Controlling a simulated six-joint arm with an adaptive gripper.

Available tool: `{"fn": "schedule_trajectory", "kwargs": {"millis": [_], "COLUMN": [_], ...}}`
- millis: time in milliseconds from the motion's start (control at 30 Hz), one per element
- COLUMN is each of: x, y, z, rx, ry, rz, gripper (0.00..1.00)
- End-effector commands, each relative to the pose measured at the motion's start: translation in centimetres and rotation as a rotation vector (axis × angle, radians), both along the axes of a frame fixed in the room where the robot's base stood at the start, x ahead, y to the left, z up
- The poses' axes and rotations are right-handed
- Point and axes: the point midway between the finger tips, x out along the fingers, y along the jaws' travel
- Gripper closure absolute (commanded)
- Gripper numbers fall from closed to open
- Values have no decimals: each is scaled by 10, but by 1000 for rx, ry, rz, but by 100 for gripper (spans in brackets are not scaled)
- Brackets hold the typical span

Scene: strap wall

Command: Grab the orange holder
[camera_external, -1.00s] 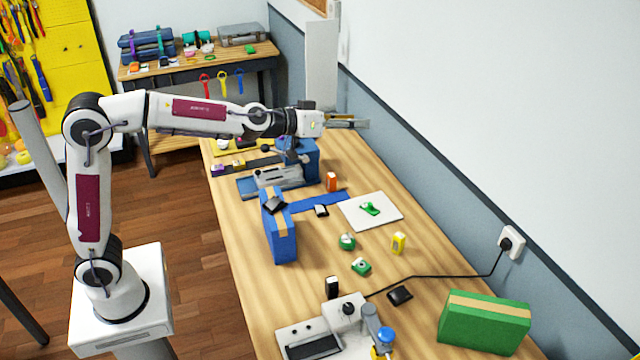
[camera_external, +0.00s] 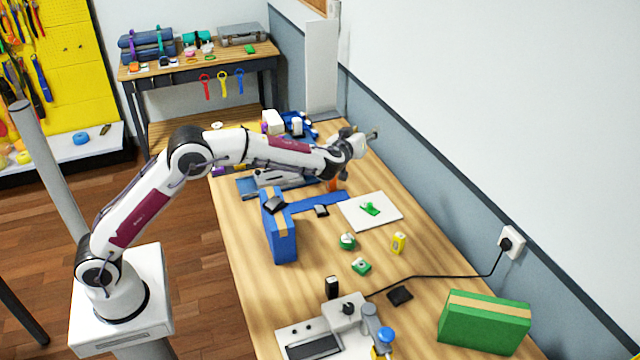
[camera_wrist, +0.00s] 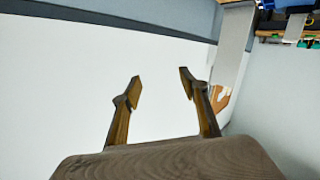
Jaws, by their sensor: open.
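The small orange holder (camera_external: 334,185) stands on the wooden workbench beside the end of a blue strap (camera_external: 322,201). My wrist partly hides its top in the external view. It does not show in the wrist view. My gripper (camera_external: 373,134) is above the bench near the wall, up and to the right of the holder in the picture. In the wrist view my gripper (camera_wrist: 160,84) has its two fingers spread apart with nothing between them, facing the wall.
A blue box (camera_external: 279,228) stands left of the strap. A white sheet with a green item (camera_external: 369,208) lies to the right. Small green and yellow pieces lie nearer. The wall (camera_external: 480,110) runs along the bench's right side, close to my gripper.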

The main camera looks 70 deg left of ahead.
Motion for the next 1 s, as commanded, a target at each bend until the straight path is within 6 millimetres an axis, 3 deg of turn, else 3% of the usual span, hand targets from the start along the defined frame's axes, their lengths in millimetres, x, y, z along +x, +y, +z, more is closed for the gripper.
{"fn": "schedule_trajectory", "kwargs": {"millis": [367,700,800,1000], "x": [-14,-51,-60,-69], "y": [38,55,57,58], "z": [-102,-193,-209,-223], "rx": [1,-6,-9,-10], "ry": [116,263,294,323], "rz": [267,485,525,557], "gripper": [56,56,56,56]}}
